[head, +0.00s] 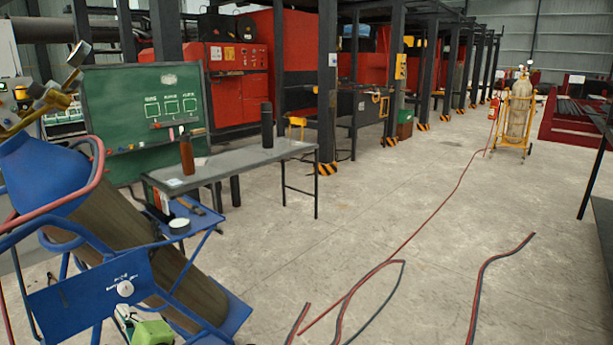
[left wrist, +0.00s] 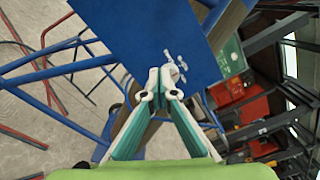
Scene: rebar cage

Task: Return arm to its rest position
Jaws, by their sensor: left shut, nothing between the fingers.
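My left gripper (head: 128,316) shows at the lower left of the head view, its green body low in front of the blue gas-cylinder cart (head: 95,292). In the left wrist view its two pale green and white fingers (left wrist: 163,77) come together at the tips, shut with nothing between them. The cart's blue panel (left wrist: 140,30) lies just beyond the tips. A small white knob (head: 124,288) sits on that panel, close to the fingertips. I cannot tell whether the tips touch it. My right gripper is in neither view.
A blue-topped cylinder (head: 45,172) leans tilted in the cart. A grey table (head: 230,162) with two bottles and a green board (head: 110,95) stand behind. Red-and-black hoses (head: 380,268) cross the open concrete floor. A yellow cylinder trolley (head: 516,115) stands far right.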

